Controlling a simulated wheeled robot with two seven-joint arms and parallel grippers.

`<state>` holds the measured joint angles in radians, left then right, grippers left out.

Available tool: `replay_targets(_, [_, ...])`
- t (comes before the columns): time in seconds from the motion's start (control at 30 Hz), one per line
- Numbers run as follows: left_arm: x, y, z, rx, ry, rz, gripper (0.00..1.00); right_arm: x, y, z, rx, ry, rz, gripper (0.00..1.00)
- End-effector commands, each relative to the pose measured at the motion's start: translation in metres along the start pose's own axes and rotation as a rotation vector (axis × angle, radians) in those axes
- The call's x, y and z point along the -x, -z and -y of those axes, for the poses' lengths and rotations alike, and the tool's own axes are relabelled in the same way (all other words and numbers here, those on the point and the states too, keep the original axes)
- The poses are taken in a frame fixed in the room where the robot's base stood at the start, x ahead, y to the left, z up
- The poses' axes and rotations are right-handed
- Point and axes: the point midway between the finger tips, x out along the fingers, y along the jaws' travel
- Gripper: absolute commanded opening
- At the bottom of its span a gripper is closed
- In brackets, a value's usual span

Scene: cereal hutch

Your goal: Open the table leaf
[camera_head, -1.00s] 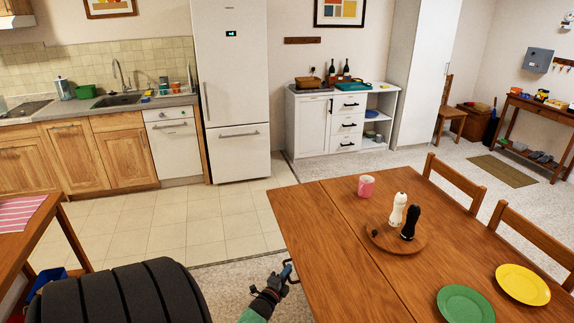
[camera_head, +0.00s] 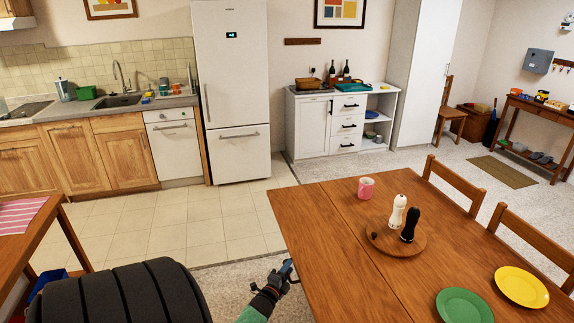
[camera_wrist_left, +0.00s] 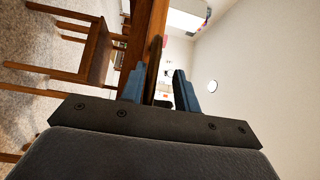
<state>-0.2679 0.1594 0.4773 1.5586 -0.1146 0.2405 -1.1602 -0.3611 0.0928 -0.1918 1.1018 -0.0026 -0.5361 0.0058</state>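The wooden dining table (camera_head: 450,240) fills the lower right of the head view. A seam runs along its top, and the strip left of it, the table leaf (camera_head: 318,240), lies level with the rest. My left gripper (camera_head: 288,266) is at the leaf's left edge, low in the picture. In the left wrist view its two blue fingers (camera_wrist_left: 158,90) stand apart, with the table's brown edge (camera_wrist_left: 155,55) showing in the gap beside the left finger. I cannot tell whether they touch the wood. My right gripper is out of view.
On the table stand a pink mug (camera_head: 366,188), a round board (camera_head: 383,240) with white and black mills, a green plate (camera_head: 464,306) and a yellow plate (camera_head: 522,287). Chairs (camera_head: 455,185) stand along the right side. Open floor (camera_head: 180,235) lies left of the table.

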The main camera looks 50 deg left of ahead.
Motion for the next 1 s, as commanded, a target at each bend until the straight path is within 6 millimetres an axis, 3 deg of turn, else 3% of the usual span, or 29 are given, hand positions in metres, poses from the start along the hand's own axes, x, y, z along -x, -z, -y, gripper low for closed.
replay_targets(0.37, [0.006, 0.0, -0.005, 0.0, -0.007, 0.001, 0.33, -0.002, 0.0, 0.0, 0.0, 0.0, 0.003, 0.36])
replay_targets(0.5, [0.021, 0.0, -0.008, 0.0, -0.008, 0.001, 0.33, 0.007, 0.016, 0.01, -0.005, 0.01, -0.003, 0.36])
replay_targets(0.8, [0.061, 0.0, -0.006, 0.0, -0.006, 0.002, 0.33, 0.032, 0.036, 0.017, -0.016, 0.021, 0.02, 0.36])
replay_targets(1.0, [0.076, 0.0, -0.003, -0.001, -0.004, 0.001, 0.33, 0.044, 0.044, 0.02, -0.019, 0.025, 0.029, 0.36])
